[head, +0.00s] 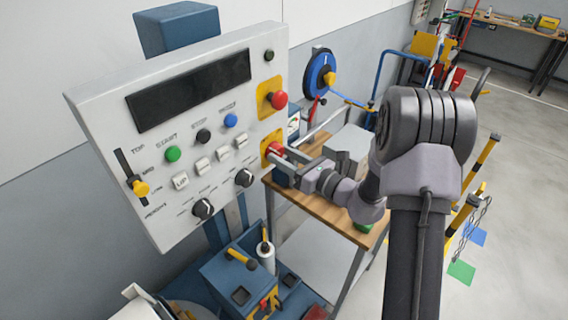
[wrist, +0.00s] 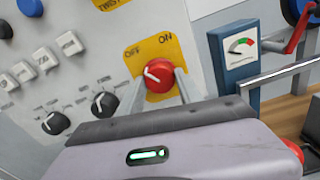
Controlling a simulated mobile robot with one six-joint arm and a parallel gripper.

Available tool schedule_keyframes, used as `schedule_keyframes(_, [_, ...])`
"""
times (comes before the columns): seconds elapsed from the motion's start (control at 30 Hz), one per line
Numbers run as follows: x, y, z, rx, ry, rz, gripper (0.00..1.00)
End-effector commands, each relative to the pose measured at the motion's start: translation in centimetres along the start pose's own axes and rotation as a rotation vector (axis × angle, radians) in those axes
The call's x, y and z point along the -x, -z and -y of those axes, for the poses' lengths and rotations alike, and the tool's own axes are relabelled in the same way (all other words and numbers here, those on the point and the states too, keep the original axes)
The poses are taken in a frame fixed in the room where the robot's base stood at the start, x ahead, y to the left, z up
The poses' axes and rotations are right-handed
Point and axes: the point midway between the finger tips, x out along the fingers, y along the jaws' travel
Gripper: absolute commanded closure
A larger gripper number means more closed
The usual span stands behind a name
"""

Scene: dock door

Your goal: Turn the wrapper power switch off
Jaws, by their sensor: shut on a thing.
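The wrapper power switch (wrist: 159,76) is a red rotary knob with a white pointer line, on a yellow plate (wrist: 147,50) marked OFF at left and ON at right. In the wrist view its pointer slants toward the upper left, on the OFF side. My gripper (wrist: 160,84) has one finger on each side of the knob and is shut on it. In the head view my gripper (head: 279,156) reaches the panel's lower right from the right, and its fingers partly cover the red switch (head: 272,149).
The grey control panel (head: 100,110) also carries a red emergency button (head: 278,100) above the switch, coloured buttons, black knobs (head: 244,178) and a yellow-handled slider (head: 139,188). A gauge box (wrist: 237,55) and a wooden-topped table (head: 320,208) stand close on the right.

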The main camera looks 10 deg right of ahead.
Motion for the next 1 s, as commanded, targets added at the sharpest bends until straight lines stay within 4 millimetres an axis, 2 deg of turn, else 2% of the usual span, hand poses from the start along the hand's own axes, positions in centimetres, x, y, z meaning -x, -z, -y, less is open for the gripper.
schedule_keyframes(0.4, [0.01,0.16,-0.01,0.153,-0.001,-0.002,0.99])
schedule_keyframes(0.93, [0.00,0.02,-0.02,0.171,-0.001,-0.001,0.99])
schedule_keyframes(0.97, [0.00,0.02,-0.01,0.171,-0.001,-0.001,0.52])
schedule_keyframes(1.0, [0.00,0.02,-0.02,0.170,-0.001,-0.001,0.45])
